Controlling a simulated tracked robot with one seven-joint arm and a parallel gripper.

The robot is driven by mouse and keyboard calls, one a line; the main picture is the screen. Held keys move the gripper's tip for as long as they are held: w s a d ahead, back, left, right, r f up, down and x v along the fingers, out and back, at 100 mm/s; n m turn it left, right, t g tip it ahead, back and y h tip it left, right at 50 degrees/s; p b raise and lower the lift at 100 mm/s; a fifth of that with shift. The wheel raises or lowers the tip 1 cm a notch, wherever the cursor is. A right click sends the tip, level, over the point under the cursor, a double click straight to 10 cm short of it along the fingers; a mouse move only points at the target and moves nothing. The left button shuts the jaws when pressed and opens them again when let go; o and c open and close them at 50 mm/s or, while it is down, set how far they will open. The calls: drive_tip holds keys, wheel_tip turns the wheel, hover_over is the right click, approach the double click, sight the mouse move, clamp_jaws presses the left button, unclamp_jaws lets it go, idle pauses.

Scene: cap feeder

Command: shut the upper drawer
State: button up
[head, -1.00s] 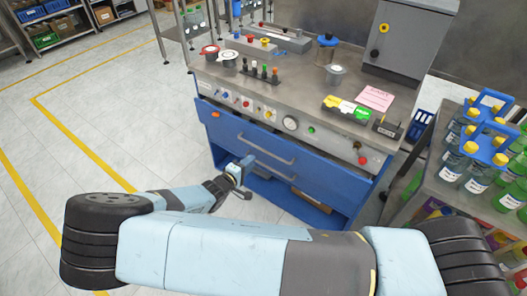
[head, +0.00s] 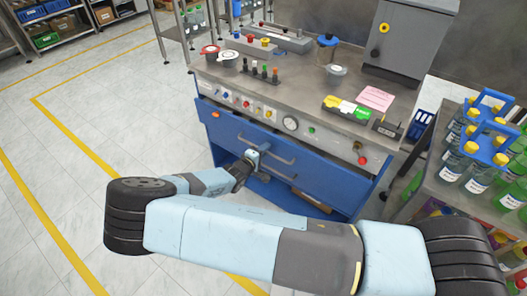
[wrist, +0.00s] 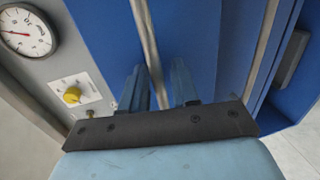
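The upper drawer has a blue front (head: 320,155) below the cabinet's control panel, with a grey bar handle (head: 277,140). How far it stands out from the cabinet is hard to tell from above. My gripper (head: 253,153) is at the left part of the handle. In the wrist view the two fingers (wrist: 160,88) stand apart, with the handle bar (wrist: 150,45) running between them. The fingers look open around the bar, with small gaps; contact cannot be made out. My wrist hides part of the drawer front in the head view.
The control panel with a gauge (head: 290,123) and knobs lies just above the drawer front. Jars and trays stand on the metal top (head: 300,75). A rack of bottles (head: 485,150) stands to the right. The floor (head: 70,120) at left is clear.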

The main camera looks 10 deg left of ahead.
drive_tip(key=shift+c, duration=0.3)
clamp_jaws()
